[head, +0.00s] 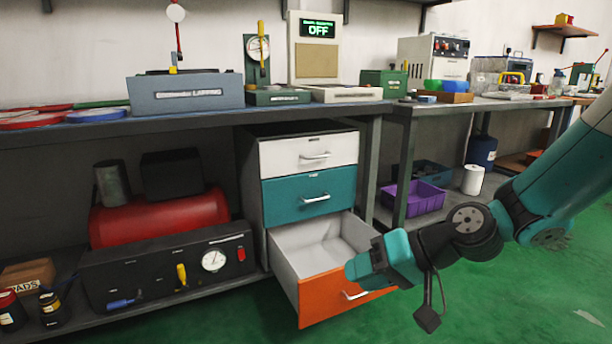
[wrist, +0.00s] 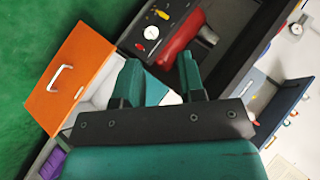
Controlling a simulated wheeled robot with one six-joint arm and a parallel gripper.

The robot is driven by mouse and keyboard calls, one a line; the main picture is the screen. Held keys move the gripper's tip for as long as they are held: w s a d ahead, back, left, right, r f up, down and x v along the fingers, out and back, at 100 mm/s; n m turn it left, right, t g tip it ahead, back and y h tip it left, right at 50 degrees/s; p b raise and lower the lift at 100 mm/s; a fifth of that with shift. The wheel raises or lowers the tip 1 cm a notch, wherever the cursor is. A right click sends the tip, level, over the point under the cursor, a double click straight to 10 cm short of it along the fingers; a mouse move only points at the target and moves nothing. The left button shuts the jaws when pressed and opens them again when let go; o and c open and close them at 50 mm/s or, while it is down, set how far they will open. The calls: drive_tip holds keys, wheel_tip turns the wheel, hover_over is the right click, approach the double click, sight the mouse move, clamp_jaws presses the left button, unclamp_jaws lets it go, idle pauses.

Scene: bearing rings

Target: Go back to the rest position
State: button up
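My gripper (head: 356,268) is in front of the open orange bottom drawer (head: 325,298) in the head view, hiding part of its right side. In the wrist view my gripper (wrist: 158,76) has its two teal fingers spread with a gap between them and nothing held. The drawer is pulled out and its visible white inside looks empty; it also shows in the wrist view (wrist: 82,62). Its handle (head: 357,295) is just below my gripper in the head view, and I see no finger on it. My arm comes in from the right, low over the floor.
The white top drawer (head: 280,157) and teal middle drawer (head: 285,198) are shut. The workbench (head: 60,128) with several instruments stands above. A purple crate (head: 428,199) and a white roll (head: 473,180) are on the right-hand bench's lower shelf. Green floor (head: 520,300) is clear at lower right.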

drive_tip(key=s+d+r+n+g+h+p, duration=0.25)
drive_tip(key=s+r, duration=0.35)
drive_tip(key=s, duration=0.4)
drive_tip(key=s+d+r+n+g+h+p, duration=0.1)
drive_tip(key=s+d+r+n+h+p, duration=0.2)
drive_tip(key=s+r, duration=0.6)
wheel_tip(320, 180, up, 35)
drive_tip(key=s+p, duration=0.1)
drive_tip(key=p, duration=3.6)
drive_tip(key=shift+s+r+m+h, duration=0.15)
drive_tip(key=shift+s+m+h, duration=0.25)
drive_tip(key=shift+m+h, duration=0.05)
drive_tip(key=shift+a+t, duration=0.15)
drive_tip(key=shift+t, duration=0.1)
